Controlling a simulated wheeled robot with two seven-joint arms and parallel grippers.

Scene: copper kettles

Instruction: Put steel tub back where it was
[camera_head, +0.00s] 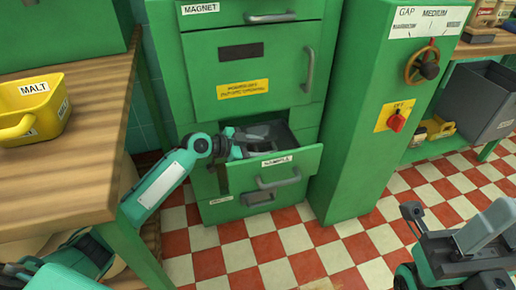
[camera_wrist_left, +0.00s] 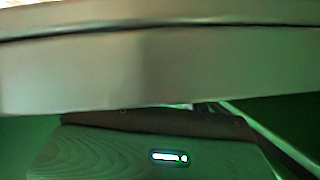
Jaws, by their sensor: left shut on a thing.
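A dark grey tub, which looks like the steel tub (camera_head: 272,132), is in the open lower drawer (camera_head: 290,160) of the green cabinet. My left gripper (camera_head: 238,147) reaches in from the left and is shut on the tub's near left side. The fingertips are small and partly hidden at the drawer. The left wrist view is filled close up by a pale grey band, with a dark strip and a wood-grained surface below; I cannot tell what each is. My right gripper (camera_head: 408,245) is at the lower right, its fingers apart, with nothing seen between them.
A wooden bench (camera_head: 70,130) with a yellow MALT container (camera_head: 30,110) is at the left. A green control post (camera_head: 375,120) with a red knob (camera_head: 396,123) stands right of the cabinet. A grey bin (camera_head: 475,100) is at the far right. Checkered floor is clear in front.

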